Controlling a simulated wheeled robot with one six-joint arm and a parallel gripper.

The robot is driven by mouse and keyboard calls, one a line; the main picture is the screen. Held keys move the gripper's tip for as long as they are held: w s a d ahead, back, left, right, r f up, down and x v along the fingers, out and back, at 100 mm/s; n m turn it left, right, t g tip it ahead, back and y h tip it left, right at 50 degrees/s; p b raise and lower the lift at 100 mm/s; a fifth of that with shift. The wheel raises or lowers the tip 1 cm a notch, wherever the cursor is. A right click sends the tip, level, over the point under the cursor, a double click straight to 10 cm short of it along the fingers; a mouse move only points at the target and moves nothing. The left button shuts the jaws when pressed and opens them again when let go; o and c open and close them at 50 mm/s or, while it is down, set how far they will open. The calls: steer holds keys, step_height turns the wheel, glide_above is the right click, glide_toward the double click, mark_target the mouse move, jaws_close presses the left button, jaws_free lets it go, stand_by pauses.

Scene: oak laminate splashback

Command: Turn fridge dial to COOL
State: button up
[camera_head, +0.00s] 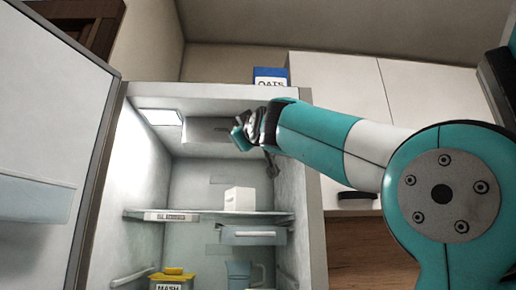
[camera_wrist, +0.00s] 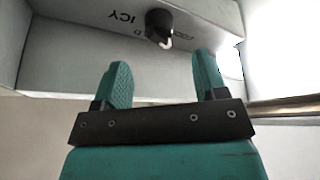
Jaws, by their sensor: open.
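The fridge dial (camera_wrist: 159,24) is a dark round knob on the pale panel at the top of the wrist view. Upside-down lettering runs beside it: ICY on the left, a partly hidden word ending in D near the knob, and a faint, hard-to-read word on the right. A pale mark shows at the knob's lower right edge; I cannot tell the exact setting. My gripper (camera_wrist: 163,78) is open and empty, its teal fingers below the dial and apart from it. In the head view my gripper (camera_head: 241,134) is inside the fridge near its ceiling; the dial cannot be made out there.
The fridge door (camera_head: 45,130) stands open at left. A lit lamp (camera_head: 160,117) is on the fridge ceiling. Below, a glass shelf (camera_head: 200,215) holds a white box (camera_head: 239,199). A yellow-lidded container (camera_head: 172,278) and a blue jug (camera_head: 238,274) stand lower. A blue box (camera_head: 271,76) sits on top.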

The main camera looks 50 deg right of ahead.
steer(key=b+v, duration=0.9)
steer(key=v, duration=0.1)
steer(key=shift+b, duration=0.35)
steer(key=shift+s+r, duration=0.1)
